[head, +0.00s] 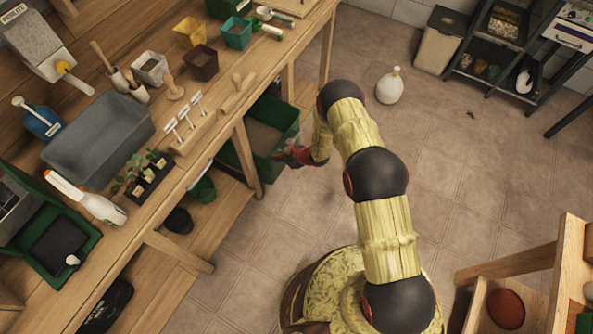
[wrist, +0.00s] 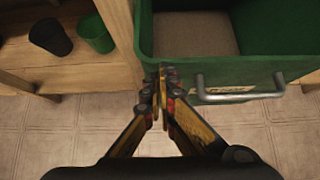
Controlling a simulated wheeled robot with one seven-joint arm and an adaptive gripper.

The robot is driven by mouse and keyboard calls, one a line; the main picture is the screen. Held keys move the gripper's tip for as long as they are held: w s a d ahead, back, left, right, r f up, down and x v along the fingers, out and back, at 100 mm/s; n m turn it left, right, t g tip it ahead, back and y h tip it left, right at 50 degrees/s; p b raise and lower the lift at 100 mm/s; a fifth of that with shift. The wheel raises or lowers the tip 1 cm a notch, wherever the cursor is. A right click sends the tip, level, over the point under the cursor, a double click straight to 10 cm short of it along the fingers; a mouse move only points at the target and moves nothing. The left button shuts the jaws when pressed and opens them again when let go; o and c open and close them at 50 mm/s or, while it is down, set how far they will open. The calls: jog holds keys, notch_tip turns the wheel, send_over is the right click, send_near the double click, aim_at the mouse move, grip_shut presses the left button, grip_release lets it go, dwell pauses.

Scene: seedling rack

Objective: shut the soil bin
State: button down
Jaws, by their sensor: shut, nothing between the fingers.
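The soil bin is a green drawer-like bin (head: 262,150) pulled out from under the wooden workbench, with brown soil inside. In the wrist view the bin's front wall (wrist: 180,88) is close ahead, with a grey metal bar handle (wrist: 240,97) and a pale label behind it. My gripper (wrist: 162,72) is shut and empty. Its fingertips are at the left part of the bin's front, left of the handle; I cannot tell whether they touch the wall. In the head view my gripper (head: 282,156) is beside the bin's front, partly hidden by my arm.
The workbench (head: 225,125) above holds a grey tub (head: 98,140), seedlings and tools. A green pot (wrist: 96,34) and a black pot (wrist: 50,37) stand on the lower shelf. A white bottle (head: 390,88) stands on the tiled floor, which is otherwise largely clear.

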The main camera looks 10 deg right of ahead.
jog(key=w+a+b, duration=0.4)
jog(key=w+a, duration=0.2)
jog(key=a, duration=0.2)
jog(key=shift+w+a, duration=0.2)
jog(key=shift+a, duration=0.15)
jog(key=shift+r, duration=0.1)
